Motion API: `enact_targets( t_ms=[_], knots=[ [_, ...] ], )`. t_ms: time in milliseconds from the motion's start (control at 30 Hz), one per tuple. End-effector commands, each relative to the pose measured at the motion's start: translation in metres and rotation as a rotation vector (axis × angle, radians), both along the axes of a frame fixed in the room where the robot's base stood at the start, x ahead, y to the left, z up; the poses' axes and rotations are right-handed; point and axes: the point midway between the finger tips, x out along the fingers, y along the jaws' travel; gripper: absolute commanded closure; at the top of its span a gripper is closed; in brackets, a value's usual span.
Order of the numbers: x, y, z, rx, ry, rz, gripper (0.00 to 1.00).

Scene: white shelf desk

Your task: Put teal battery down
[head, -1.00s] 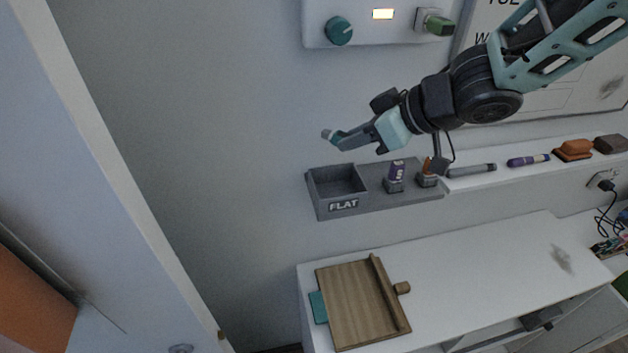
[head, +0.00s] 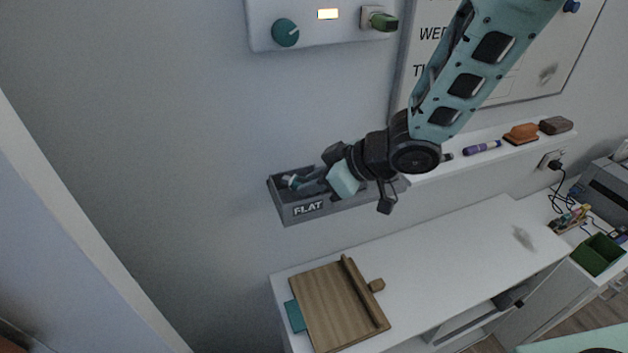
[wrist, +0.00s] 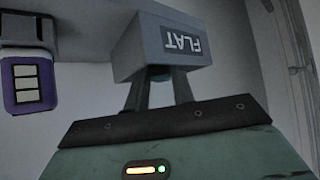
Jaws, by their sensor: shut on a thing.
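My gripper (head: 300,183) is at the mouth of the grey bin marked FLAT (head: 308,208) on the wall shelf, in the head view. It is shut on the teal battery (head: 291,180), of which only a small end shows there. In the wrist view a sliver of the teal battery (wrist: 160,77) shows between the fingers, under the FLAT bin (wrist: 160,45). The fingers hide most of the battery. I cannot tell whether it touches the bin floor.
A purple battery (wrist: 28,82) stands beside the bin; my arm hides it in the head view. A wall panel with a teal knob (head: 285,32) is above. A white desk (head: 440,245) with a wooden board (head: 335,305) is below.

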Motion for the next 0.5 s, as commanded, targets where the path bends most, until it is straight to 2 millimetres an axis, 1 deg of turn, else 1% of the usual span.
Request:
enact_targets(
  t_ms=[400,500],
  knots=[
    [0.000,0.000,-0.014,-0.001,0.002,0.001,1.00],
    [-0.001,0.000,-0.014,-0.004,0.003,0.001,1.00]
  ],
)
